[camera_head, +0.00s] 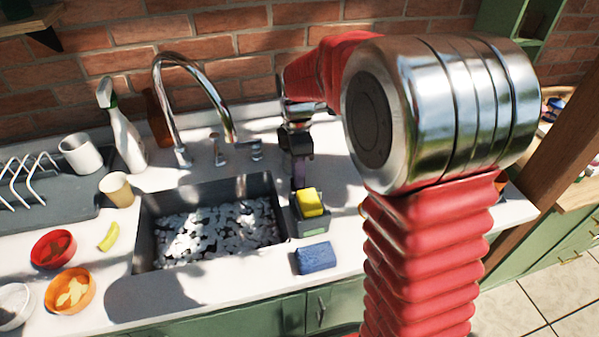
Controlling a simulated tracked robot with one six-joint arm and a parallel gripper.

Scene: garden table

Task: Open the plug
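The dark sink (147,240) is set in the white counter, with a pale, broken-up layer of foam or water (215,232) covering its bottom. No plug can be made out; the floor of the sink is hidden. A chrome tap (166,100) arches over it. A small metal lever (217,152) and a short metal knob (256,150) stand behind the sink's back edge. My gripper (299,182) points down at the sink's right back corner, right of the knob and just behind a yellow sponge. Its fingers are small and dark, so their opening cannot be judged.
The yellow sponge (310,202) sits in a dark holder (312,224), with a blue sponge (315,257) in front. A spray bottle (122,130), white mug (82,153), beige cup (117,189) and bowls (53,248) stand left. My arm hides the counter's right part.

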